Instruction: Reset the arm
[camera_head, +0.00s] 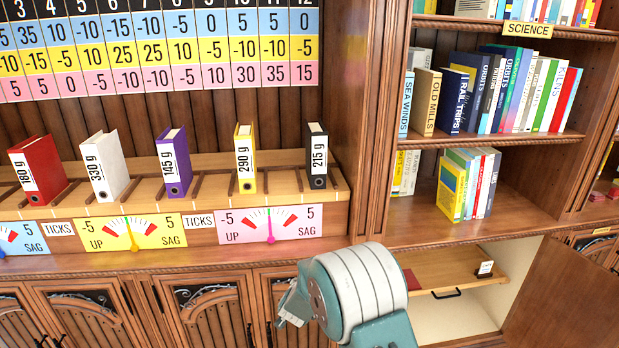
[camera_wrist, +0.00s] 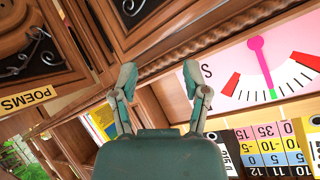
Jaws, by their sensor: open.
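My gripper (camera_wrist: 158,70) is open and empty in the wrist view. Its two teal fingers are spread apart with nothing between them, in front of the wooden cabinet front. In the head view my teal and white arm (camera_head: 352,292) is folded at the bottom centre. It is in front of the lower cabinets, below and right of the pink gauge (camera_head: 270,224). The gripper's fingers are mostly hidden there. The pink gauge also shows large at the right of the wrist view (camera_wrist: 240,72), with its needle near the green mark.
Weight-labelled binders stand on the ledge, including red (camera_head: 38,170), white (camera_head: 105,165), purple (camera_head: 173,162), yellow (camera_head: 245,158) and black (camera_head: 317,156). Bookshelves are at right. Below them, an open cabinet door (camera_head: 565,295) and a wooden board with a handle (camera_head: 450,270) stand near my arm.

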